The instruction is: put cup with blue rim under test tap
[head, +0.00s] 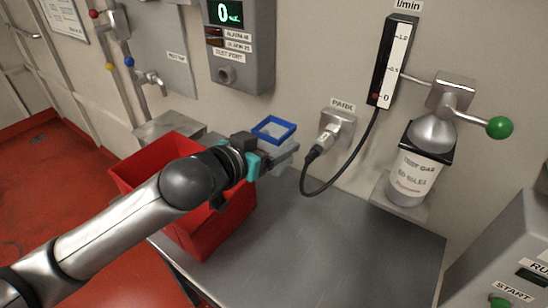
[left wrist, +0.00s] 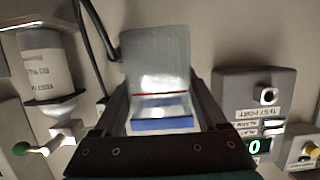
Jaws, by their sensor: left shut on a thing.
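The cup with blue rim (head: 273,129) is a small pale cup with a square blue rim. My left gripper (head: 280,156) is shut on it and holds it above the back of the red bin and the steel bench. In the left wrist view the cup (left wrist: 157,72) sits between the two fingers, with its blue rim edge towards the camera. In the head view the gripper hides the cup's lower part. The test tap (head: 151,82) is on the wall at the left, above a metal ledge (head: 160,124). The cup is to the right of the tap, apart from it. My right gripper is not in view.
A red bin (head: 240,215) stands under my left arm. A grey test-port box (head: 243,75) hangs above the cup. A black hose (head: 335,184) loops from the park socket (head: 336,130).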

